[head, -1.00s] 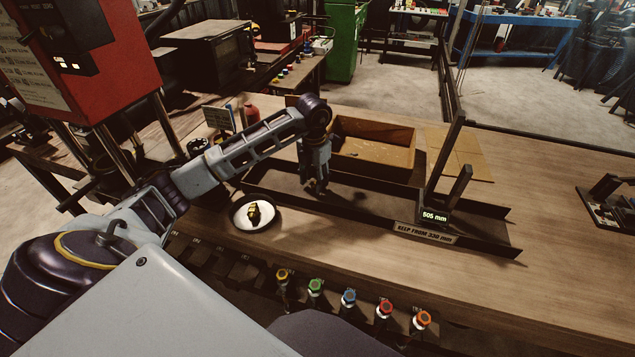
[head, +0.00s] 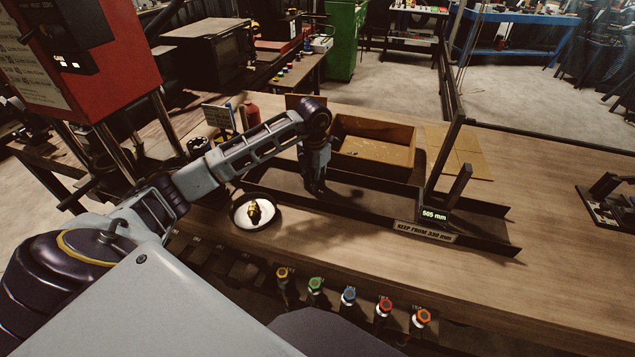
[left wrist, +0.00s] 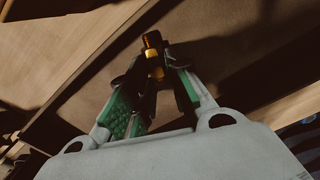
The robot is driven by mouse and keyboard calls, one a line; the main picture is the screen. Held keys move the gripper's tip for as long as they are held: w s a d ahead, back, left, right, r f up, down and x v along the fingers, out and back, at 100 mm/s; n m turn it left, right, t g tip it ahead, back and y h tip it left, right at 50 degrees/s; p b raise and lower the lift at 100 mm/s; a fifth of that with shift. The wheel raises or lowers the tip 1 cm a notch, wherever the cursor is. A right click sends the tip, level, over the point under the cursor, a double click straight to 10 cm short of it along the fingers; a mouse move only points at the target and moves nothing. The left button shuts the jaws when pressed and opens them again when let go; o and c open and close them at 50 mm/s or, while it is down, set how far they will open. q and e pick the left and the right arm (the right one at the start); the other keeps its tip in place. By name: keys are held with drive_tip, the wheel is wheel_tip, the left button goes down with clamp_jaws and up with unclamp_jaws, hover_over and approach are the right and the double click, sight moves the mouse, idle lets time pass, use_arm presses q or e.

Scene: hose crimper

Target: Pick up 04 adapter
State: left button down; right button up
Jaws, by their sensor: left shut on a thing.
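My left gripper (head: 317,188) points down over the dark tray (head: 375,197), in front of the wooden box. In the left wrist view the fingers (left wrist: 155,70) are shut on a small brass-coloured fitting (left wrist: 152,42) with dark parts. I cannot read a label on it, so I cannot tell whether it is the 04 adapter. In the head view the fingers hide it. Another brass piece (head: 254,212) lies on a round white dish left of the gripper. My right gripper is not in view.
A wooden box (head: 385,165) stands behind the tray. A stop with a 505 mm display (head: 434,216) stands in the tray's right part. Several colour-capped pieces (head: 348,296) line the front edge. A red machine (head: 90,45) is at left. The table's right side is mostly clear.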

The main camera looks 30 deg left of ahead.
use_arm(q)
drive_tip(key=shift+r, duration=0.1)
drive_tip(key=shift+r, duration=0.7)
wheel_tip(320, 180, up, 6)
drive_tip(key=shift+r+b, duration=0.1)
drive_tip(key=shift+b, duration=0.4)
drive_tip(key=shift+r, duration=1.1)
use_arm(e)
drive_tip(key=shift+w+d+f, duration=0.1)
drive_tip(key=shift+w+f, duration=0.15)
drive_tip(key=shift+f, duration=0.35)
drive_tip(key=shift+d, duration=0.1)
